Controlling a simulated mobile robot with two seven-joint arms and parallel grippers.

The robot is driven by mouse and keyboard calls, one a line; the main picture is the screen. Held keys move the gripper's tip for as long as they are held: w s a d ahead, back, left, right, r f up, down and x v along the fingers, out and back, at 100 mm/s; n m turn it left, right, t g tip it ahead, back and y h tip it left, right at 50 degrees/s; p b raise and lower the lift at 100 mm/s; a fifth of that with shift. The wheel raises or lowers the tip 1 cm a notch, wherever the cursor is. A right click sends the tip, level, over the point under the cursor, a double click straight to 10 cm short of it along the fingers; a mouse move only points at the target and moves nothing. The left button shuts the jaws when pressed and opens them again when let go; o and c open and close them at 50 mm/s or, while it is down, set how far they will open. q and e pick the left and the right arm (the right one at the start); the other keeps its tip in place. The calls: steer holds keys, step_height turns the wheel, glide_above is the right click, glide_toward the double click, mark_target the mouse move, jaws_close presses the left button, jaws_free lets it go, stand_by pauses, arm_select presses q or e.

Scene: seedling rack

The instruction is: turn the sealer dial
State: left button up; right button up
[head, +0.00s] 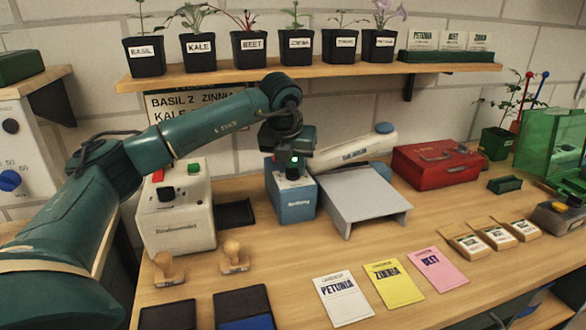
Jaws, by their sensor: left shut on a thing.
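The sealer has a blue housing (290,203), a grey sloping plate (362,194) to its right and a white arm (355,151) with a blue knob (384,128) on its end. The white arm is raised above the plate. My left gripper (290,172) points down at the top of the blue housing, and it is shut on the sealer dial there. The dial itself is mostly hidden by the fingers. My right gripper is not in view.
A cream machine (177,215) with red and green buttons stands close left of the sealer. A red box (437,163) is to the right. A shelf (330,70) with potted seedlings runs above. Seed packets (342,299) and wooden stamps (233,257) lie in front.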

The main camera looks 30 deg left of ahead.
arm_select(q)
steer(key=shift+a+m+h, duration=0.15)
steer(key=shift+m+h, duration=0.25)
steer(key=shift+m, duration=0.6)
steer(key=m+h, duration=0.1)
steer(key=m, duration=0.2)
steer(key=shift+a+p, duration=0.2)
steer(key=shift+p, duration=0.1)
steer(key=shift+m+h, duration=0.4)
steer(key=shift+m, duration=0.6)
steer(key=shift+a+m+p, duration=0.1)
steer(key=shift+m+p, duration=0.2)
steer(key=shift+p, duration=0.05)
steer(key=o, duration=1)
